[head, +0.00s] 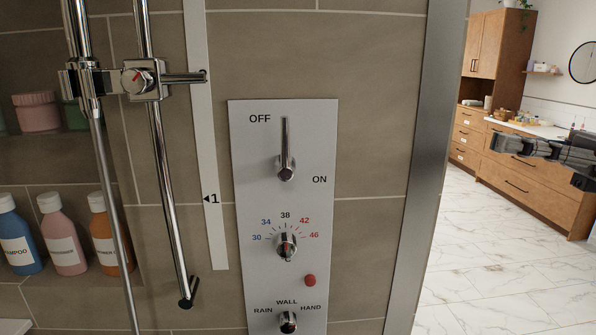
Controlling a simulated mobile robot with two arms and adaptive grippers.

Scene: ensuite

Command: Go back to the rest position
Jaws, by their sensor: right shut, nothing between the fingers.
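My right gripper (500,142) shows at the right edge of the head view, its fingers pointing left. It is shut and empty, and apart from everything around it. A shower control panel (248,225) is on the tiled wall in the middle. Its upper lever (285,145) points straight up, between the OFF and ON marks. The temperature knob (286,246) sits below it, and the RAIN/WALL/HAND knob (288,322) is at the bottom edge. My left gripper is not in view.
A chrome shower rail (168,190) with a slider (140,78) stands left of the panel. Several bottles (62,235) and a pink jar (37,113) sit in wall niches. A metal wall edge (425,170) is right of the panel. Beyond it are open marble floor (485,265) and wooden cabinets (540,185).

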